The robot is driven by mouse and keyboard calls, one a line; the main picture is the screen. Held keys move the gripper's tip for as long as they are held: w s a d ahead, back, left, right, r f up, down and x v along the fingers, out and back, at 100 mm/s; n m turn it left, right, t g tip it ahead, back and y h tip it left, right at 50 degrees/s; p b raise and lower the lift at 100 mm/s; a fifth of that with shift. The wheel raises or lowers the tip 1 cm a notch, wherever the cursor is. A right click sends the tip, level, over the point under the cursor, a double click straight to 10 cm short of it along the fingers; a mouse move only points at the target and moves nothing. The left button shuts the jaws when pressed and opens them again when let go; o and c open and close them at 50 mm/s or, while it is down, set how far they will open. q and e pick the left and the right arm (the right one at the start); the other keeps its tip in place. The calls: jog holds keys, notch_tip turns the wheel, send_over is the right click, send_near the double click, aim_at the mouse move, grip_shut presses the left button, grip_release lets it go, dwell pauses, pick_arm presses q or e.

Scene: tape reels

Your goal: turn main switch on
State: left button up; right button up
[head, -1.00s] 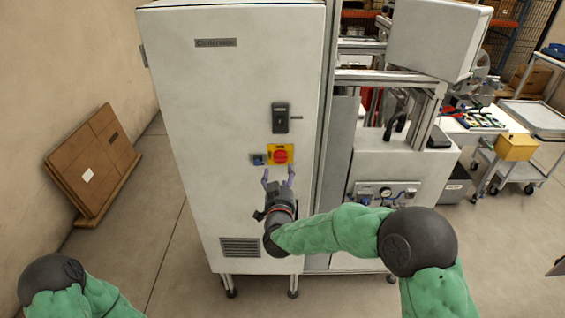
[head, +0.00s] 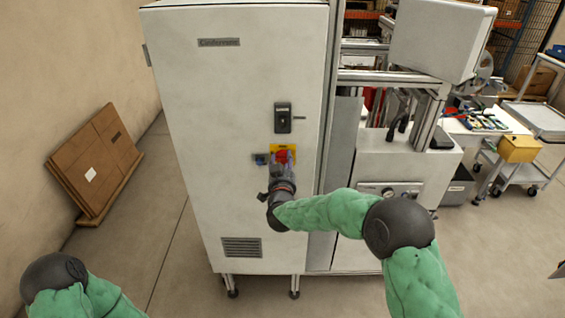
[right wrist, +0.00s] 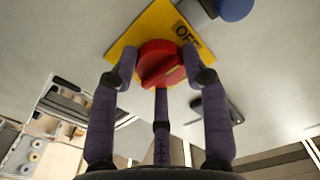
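The main switch is a red rotary knob (right wrist: 160,63) on a yellow plate (right wrist: 138,30) marked OFF, on the front of a white cabinet (head: 215,110). The knob (head: 281,156) also shows in the head view, partly covered by my right gripper. My right gripper (head: 281,165) is at the knob, with its purple fingers around it. In the right wrist view the two upper fingertips of the gripper (right wrist: 160,62) press close on both sides of the knob, and the third finger is below it. My left gripper is outside the head view; only its arm shows at lower left.
A small blue control (head: 260,159) sits just left of the yellow plate. A black door handle (head: 283,118) is above it. A vent (head: 242,247) is lower on the cabinet. Flat cardboard (head: 97,165) leans on the left wall. A machine frame (head: 390,77) stands directly right.

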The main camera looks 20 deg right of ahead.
jog(key=shift+f, duration=0.1)
jog(key=shift+c, duration=1.4)
jog(key=shift+f+m+b, duration=0.15)
jog(key=shift+m+b, duration=0.55)
jog(key=shift+b, duration=0.3)
jog(key=m+b, duration=0.6)
jog(key=b, duration=0.1)
jog(key=m+b, duration=0.6)
jog(key=b, duration=0.1)
jog(key=shift+a+f, duration=0.15)
jog(key=shift+a, duration=0.05)
jog(key=shift+r+m+b, duration=0.2)
jog(key=shift+m+b, duration=1.65)
jog(key=shift+m, duration=0.45)
